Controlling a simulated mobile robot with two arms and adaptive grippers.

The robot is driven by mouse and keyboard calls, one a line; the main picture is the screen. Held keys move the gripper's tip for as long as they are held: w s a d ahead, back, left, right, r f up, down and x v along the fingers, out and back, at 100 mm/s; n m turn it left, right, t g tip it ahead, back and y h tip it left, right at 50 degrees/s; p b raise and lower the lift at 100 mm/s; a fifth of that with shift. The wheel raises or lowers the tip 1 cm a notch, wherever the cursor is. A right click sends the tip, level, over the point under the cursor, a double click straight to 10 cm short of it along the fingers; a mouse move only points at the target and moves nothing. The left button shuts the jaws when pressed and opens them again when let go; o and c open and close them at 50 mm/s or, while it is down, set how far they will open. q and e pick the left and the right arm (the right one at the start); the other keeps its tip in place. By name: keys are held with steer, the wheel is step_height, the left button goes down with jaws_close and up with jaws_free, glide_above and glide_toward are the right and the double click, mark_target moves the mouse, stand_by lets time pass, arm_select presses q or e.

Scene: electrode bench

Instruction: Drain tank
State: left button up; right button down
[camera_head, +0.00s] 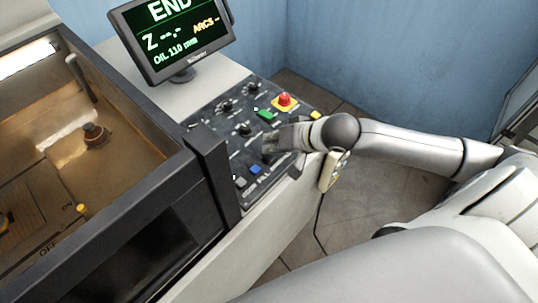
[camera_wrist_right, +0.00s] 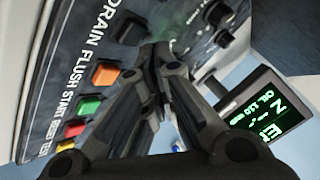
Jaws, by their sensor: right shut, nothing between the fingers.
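The tank (camera_head: 120,165) of the machine is at the left in the head view, with a brown interior and a dark fitting (camera_head: 95,134) inside. The control panel (camera_head: 215,140) is right of it. In the wrist view the DRAIN label (camera_wrist_right: 98,28) is beside a dark knob or switch (camera_wrist_right: 128,30), partly blurred. My right gripper (camera_head: 270,145) is over the panel, its fingers shut and empty. In the wrist view its fingertips (camera_wrist_right: 157,52) are close to that dark control and the orange FLUSH button (camera_wrist_right: 105,75); I cannot tell whether they touch. My left gripper is not in view.
The monitor (camera_head: 172,35) reads END and OIL 110 mm. A red button (camera_head: 285,99), a green button (camera_head: 265,115) and several knobs are on the panel. A pendant (camera_head: 334,170) hangs at the panel's edge. Open floor lies to the right.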

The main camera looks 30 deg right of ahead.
steer(key=shift+f, duration=0.1)
stand_by(0.7)
steer(key=shift+f, duration=0.35)
steer(key=shift+f, duration=0.45)
stand_by(0.8)
steer(key=shift+r+p, duration=0.9)
steer(key=shift+p, duration=0.45)
step_height(320, 180, up, 5)
steer(key=p, duration=0.6)
